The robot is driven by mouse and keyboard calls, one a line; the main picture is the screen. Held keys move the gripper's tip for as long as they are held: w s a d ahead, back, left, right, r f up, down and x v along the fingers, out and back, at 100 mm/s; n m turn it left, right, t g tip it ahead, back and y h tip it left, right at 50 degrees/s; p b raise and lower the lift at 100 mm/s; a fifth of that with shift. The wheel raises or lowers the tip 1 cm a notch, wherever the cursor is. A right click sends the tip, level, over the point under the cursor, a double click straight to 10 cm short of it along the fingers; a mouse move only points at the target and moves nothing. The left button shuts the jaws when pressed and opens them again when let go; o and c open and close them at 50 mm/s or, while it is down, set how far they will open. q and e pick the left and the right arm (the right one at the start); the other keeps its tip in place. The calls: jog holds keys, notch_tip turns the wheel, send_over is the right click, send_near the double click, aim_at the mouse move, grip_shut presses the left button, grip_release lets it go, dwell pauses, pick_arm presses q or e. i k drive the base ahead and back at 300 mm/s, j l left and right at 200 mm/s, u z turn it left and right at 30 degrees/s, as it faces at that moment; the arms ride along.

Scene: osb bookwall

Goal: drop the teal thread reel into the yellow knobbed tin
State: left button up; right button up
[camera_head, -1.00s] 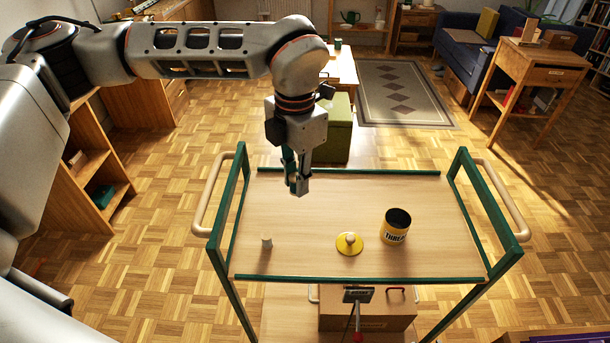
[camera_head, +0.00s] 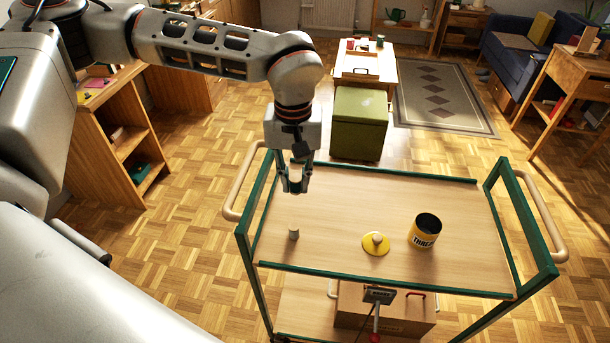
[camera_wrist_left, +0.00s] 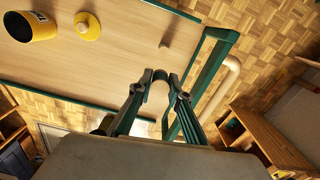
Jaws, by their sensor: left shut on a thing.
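The yellow tin (camera_head: 424,232) with a dark label stands open on the right part of the trolley top, its inside dark. Its yellow knobbed lid (camera_head: 376,244) lies flat on the board to its left. Both show in the left wrist view, the tin (camera_wrist_left: 38,27) and the lid (camera_wrist_left: 87,26). My left gripper (camera_head: 295,188) is above the trolley's far left part, apart from the tin. In the left wrist view its fingers are shut on a small teal thing (camera_wrist_left: 158,76), which looks like the teal thread reel and is mostly hidden by the fingers.
A small grey cylinder (camera_head: 294,232) stands on the trolley top (camera_head: 340,205), left of the lid. Green rails edge the trolley, with raised end frames (camera_head: 525,215). A brown box (camera_head: 400,312) is on the lower shelf.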

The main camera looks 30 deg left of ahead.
aim_at(418, 239)
jog(key=k+z, duration=0.15)
jog(key=z, duration=0.2)
jog(key=k+l+z, duration=0.1)
jog(key=z, duration=0.3)
jog(key=k+l+z, duration=0.1)
jog(key=z, duration=0.25)
